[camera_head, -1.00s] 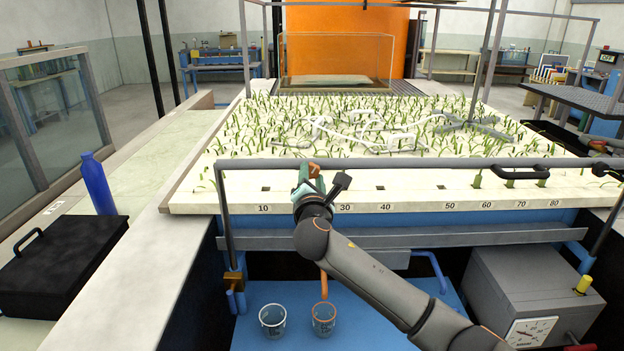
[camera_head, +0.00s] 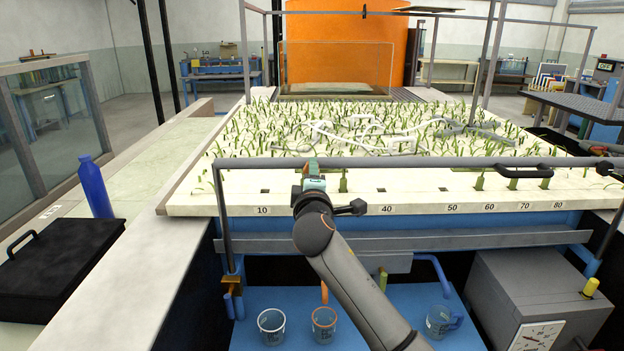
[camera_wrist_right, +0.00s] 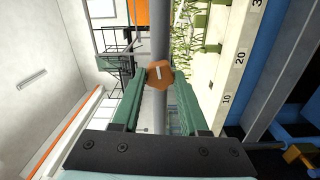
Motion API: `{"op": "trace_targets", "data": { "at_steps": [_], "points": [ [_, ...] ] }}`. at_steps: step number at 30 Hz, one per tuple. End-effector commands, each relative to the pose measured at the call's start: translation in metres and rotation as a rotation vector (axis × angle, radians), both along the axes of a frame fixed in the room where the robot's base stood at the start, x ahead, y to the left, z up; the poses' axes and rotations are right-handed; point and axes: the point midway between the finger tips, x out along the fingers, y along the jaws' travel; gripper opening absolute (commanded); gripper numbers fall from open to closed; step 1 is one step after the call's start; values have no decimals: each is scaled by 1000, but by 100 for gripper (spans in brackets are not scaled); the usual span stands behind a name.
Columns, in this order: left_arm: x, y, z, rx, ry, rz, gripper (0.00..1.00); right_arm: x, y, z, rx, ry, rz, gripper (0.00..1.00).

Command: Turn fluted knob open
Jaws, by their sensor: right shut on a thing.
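The fluted knob (camera_wrist_right: 160,74) is a small orange-brown, many-sided piece with a pale mark on its face, in the upper middle of the right wrist view. It sits in front of a grey rail (camera_wrist_right: 160,30). My right gripper (camera_wrist_right: 160,80) has its green fingers on both sides of the knob and is shut on it. In the head view my right gripper (camera_head: 313,170) is at the front rail of the planted bed, near the left end; there the knob is mostly hidden by the gripper. My left gripper is not in view.
The front rail (camera_head: 430,162) runs along the planted bed (camera_head: 480,200). Below, several glass beakers, one at the left (camera_head: 271,326), stand on a blue surface. A grey box with a dial (camera_head: 540,290) stands right. A blue bottle (camera_head: 95,187) and black case (camera_head: 60,260) are left.

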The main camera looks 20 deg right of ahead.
Motion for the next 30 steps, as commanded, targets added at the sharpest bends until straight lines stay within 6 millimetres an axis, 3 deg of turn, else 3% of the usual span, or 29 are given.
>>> {"op": "trace_targets", "data": {
  "at_steps": [12,27,28,30],
  "points": [
    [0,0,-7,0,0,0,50,0,0,0,161,-46,-1,0],
    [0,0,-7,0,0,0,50,0,0,0,179,-51,0,0],
    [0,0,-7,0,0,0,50,0,0,0,179,-51,0,44],
    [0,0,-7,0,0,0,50,0,0,0,179,-51,0,52]
  ]
}}
